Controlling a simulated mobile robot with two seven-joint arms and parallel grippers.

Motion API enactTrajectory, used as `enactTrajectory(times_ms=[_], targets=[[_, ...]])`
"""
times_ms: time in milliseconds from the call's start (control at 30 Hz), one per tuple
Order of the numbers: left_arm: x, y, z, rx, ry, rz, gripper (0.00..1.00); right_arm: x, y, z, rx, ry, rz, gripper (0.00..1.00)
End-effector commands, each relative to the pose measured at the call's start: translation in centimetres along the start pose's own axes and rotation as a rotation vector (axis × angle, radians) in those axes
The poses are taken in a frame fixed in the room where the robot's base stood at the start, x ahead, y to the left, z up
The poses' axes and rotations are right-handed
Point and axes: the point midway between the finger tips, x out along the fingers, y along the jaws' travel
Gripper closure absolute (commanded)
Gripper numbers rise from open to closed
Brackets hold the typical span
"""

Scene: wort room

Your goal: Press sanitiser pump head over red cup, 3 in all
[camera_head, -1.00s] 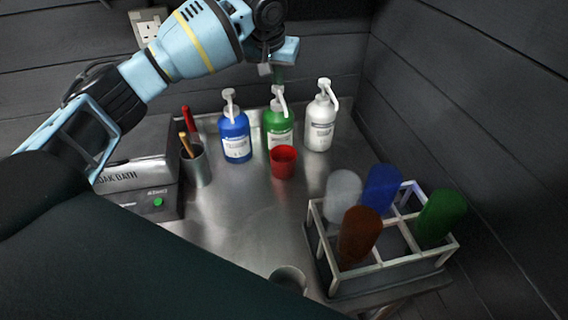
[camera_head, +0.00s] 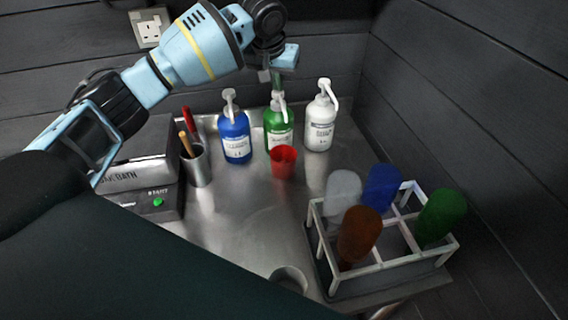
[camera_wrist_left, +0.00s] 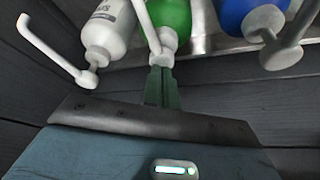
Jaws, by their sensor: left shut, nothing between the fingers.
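A green pump bottle (camera_head: 279,128) stands upright at the back of the steel bench, with a white pump head (camera_head: 279,101) and spout. The red cup (camera_head: 284,161) stands right in front of it, under the spout side. My left gripper (camera_head: 277,86) is shut and empty, pointing down at the top of the green bottle's pump head. In the left wrist view its fingertips (camera_wrist_left: 162,76) are together at that white pump head (camera_wrist_left: 163,59) and seem to touch it. The cup is not seen there. My right gripper is not in view.
A blue pump bottle (camera_head: 235,138) and a white one (camera_head: 320,122) stand close on either side. A steel pot (camera_head: 199,167) with tools and a bath unit (camera_head: 140,180) are at left. A rack (camera_head: 381,262) with several coloured items is at front right.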

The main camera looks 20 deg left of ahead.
Motion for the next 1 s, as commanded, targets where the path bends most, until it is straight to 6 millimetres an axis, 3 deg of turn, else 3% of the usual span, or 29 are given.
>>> enactTrajectory(times_ms=[533, 1000], targets=[[-2.4, 0.1, -1.0, 0.001, -0.003, 0.001, 1.0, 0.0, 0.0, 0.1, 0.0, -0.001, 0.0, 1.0], [-2.6, 0.0, -1.1, 0.0, -0.001, 0.0, 1.0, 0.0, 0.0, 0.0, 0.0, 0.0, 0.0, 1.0]])
